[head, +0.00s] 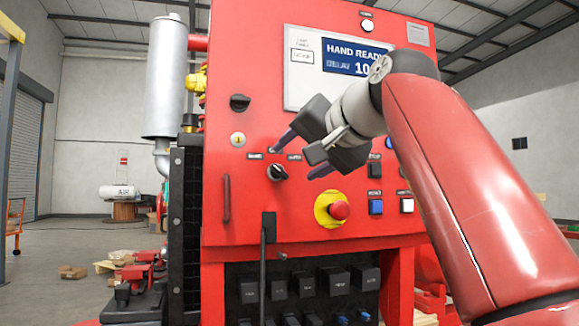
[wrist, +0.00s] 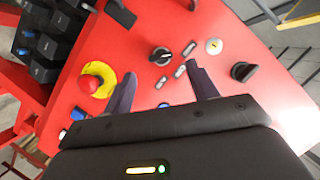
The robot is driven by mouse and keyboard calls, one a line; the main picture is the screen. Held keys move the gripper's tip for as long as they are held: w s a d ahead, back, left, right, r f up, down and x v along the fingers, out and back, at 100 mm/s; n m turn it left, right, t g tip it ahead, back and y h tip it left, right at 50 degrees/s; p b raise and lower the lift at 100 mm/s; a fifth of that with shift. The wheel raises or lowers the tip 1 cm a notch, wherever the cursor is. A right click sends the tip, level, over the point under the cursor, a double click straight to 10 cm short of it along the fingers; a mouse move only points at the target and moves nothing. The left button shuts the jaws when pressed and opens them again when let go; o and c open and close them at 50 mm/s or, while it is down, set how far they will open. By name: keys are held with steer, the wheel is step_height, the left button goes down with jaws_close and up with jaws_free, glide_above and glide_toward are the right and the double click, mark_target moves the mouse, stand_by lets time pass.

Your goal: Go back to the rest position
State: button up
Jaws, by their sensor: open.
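My gripper (head: 303,157) is open and empty in front of the red control panel (head: 238,205). Its two dark fingers also show in the wrist view (wrist: 165,88), apart from each other. The black rotary selector knob (head: 278,172) is near the fingers in the head view, and between and beyond them in the wrist view (wrist: 160,56). I cannot tell the exact gap between the fingertips and the panel. The display (head: 342,58) reads "HAND READY", partly hidden by my arm.
A red emergency button (head: 339,210) on a yellow ring sits below the gripper. A blue button (head: 376,207) and a white button (head: 407,206) are to its right. Another black knob (head: 240,103) is at the upper left. A silver cylinder (head: 167,80) stands left of the panel.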

steer(key=shift+s+d+r, duration=0.2)
steer(key=shift+s+d, duration=0.15)
steer(key=shift+s, duration=0.2)
steer(key=s+d+f+g+h, duration=0.2)
steer(key=s+f, duration=0.4)
steer(key=f, duration=1.1)
steer(key=s+d+f+n+g+h, duration=0.1)
steer(key=s+d+f, duration=0.4)
steer(key=f, duration=1.2)
steer(key=s+d+f+n+g+h, duration=0.1)
steer(key=s+d+f+g+h, duration=0.3)
steer(key=s+f, duration=0.5)
step_height(320, 180, down, 8)
steer(key=shift+d+f+h, duration=0.15)
steer(key=shift+d+h, duration=0.05)
steer(key=shift+h, duration=0.1)
steer(key=shift+s, duration=0.1)
